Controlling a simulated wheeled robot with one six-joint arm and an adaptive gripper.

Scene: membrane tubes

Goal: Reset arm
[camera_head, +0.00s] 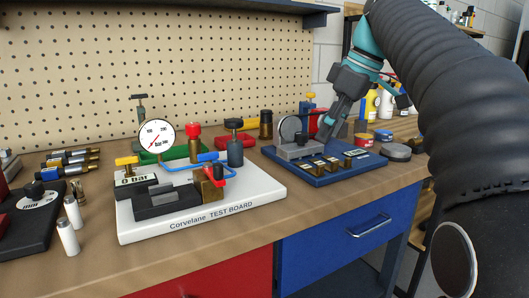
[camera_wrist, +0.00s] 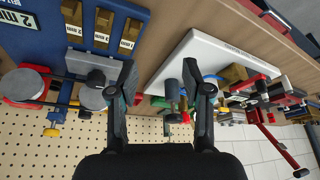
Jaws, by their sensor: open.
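My gripper (camera_head: 334,122) is at the right of the bench in the head view, above the back of the blue board (camera_head: 330,172). Its black fingers point down and to the left. In the wrist view the gripper (camera_wrist: 164,84) has its two fingers wide apart, with nothing held between them. The blue board also shows at the upper left of the wrist view (camera_wrist: 45,45). The white test board (camera_head: 200,215) stands apart to the left, with a gauge (camera_head: 157,135) and several fittings. It also shows in the wrist view (camera_wrist: 195,50).
Two white cylinders (camera_head: 67,237) stand at the bench's left, beside a dark block (camera_head: 25,225). A pegboard (camera_head: 150,60) rises behind. Bottles (camera_head: 370,103) and a grey round disc (camera_head: 397,152) are at the right. The wooden front strip (camera_head: 110,270) is clear.

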